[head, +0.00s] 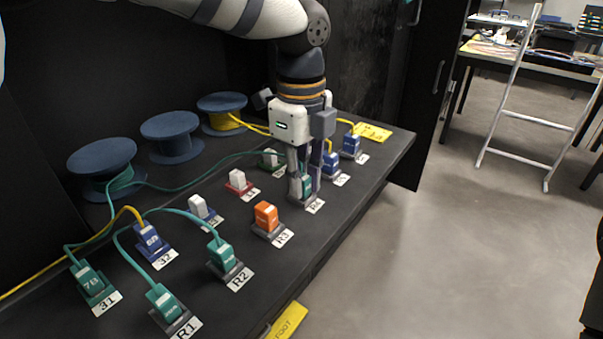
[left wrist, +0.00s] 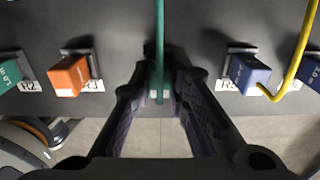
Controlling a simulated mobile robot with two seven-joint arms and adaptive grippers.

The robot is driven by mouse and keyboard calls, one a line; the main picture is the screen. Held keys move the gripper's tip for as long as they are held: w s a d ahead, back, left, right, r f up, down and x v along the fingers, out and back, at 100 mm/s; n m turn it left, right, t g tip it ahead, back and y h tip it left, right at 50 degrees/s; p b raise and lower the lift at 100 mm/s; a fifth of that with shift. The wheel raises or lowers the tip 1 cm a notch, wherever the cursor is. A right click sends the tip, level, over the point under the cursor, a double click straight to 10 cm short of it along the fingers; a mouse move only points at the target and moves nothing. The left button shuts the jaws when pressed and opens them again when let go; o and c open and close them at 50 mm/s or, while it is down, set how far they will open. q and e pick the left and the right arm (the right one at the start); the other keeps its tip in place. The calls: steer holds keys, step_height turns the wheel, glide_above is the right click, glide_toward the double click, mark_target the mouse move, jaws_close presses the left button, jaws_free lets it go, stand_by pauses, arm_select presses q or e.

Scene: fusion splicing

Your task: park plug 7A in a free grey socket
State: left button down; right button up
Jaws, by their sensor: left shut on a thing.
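My left gripper (head: 303,194) points down at the grey socket place labelled R4 (head: 315,206), in the front row between R3 and R5. It is shut on a teal plug (head: 307,184), whose printed label I cannot read. In the left wrist view a teal cable (left wrist: 159,40) runs down between the fingers to the plug. The plug is low at the socket; the fingers hide whether it is fully seated. Grey front-row sockets R1, R2 and R3 hold a teal plug (head: 164,300), another teal plug (head: 221,254) and an orange plug (head: 266,216). My right gripper is not in view.
Blue plugs (head: 331,163) (head: 352,145) stand right of the gripper, with yellow cable nearby. Teal plug 7B (head: 89,278) and a blue plug (head: 149,238) stand at 31 and 32. White plugs (head: 237,179) stand behind. Blue spools (head: 102,158) line the back; teal cable crosses the bench.

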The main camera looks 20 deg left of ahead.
arm_select(q)
steer(key=c, duration=1.5)
jaws_free()
steer(key=shift+o, duration=0.2)
step_height(320, 180, up, 12)
